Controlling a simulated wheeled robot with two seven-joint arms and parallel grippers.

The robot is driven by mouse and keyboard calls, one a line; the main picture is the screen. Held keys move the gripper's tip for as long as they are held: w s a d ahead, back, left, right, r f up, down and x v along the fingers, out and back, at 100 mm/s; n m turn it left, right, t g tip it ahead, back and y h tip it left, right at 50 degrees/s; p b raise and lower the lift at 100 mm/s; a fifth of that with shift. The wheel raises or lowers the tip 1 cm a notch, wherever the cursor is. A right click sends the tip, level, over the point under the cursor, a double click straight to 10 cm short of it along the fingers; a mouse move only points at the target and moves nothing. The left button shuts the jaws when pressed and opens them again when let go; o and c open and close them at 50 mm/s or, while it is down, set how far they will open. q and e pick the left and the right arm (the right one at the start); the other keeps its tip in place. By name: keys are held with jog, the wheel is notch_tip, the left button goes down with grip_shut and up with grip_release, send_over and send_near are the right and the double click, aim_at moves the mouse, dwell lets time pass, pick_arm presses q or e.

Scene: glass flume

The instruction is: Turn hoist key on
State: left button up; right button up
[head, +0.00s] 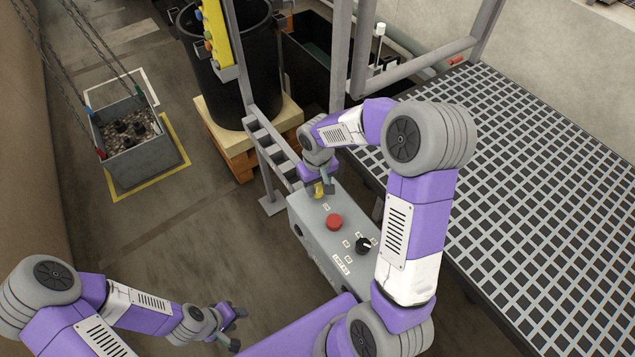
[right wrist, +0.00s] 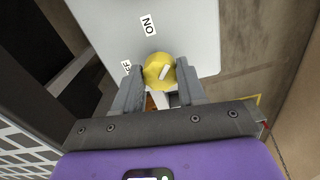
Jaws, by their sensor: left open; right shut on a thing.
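The hoist key is a yellow round knob (right wrist: 158,70) with a short white mark, on the grey control box (head: 312,240). In the right wrist view an ON label (right wrist: 149,24) sits above the knob and a partly hidden OFF label (right wrist: 126,66) sits to its left. The white mark slants up to the right. My right gripper (right wrist: 158,86) has a finger on each side of the knob and is shut on it. In the head view my right gripper (head: 323,187) is at the box's far end, hiding most of the knob. My left gripper (head: 234,326) is open and empty, low and left of the box.
The box also carries a red button (head: 334,222) and a black dial (head: 363,244). A metal grating (head: 530,190) lies to the right. A black barrel (head: 222,85) on a pallet (head: 240,142) and a chain-hung bin (head: 135,160) stand beyond. The floor left of the box is clear.

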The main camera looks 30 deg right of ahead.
aim_at(318, 187)
jog(key=n+p, duration=0.1)
jog(key=n, duration=0.3)
jog(key=shift+r+p, duration=0.1)
jog(key=shift+p, duration=0.2)
jog(key=shift+n+p, duration=0.6)
jog(key=shift+n, duration=1.3)
jog(key=o, duration=1)
jog(key=shift+o, duration=0.2)
notch_tip(318, 187, up, 7)
jog(key=shift+r+p, duration=0.2)
jog(key=shift+p, duration=0.65)
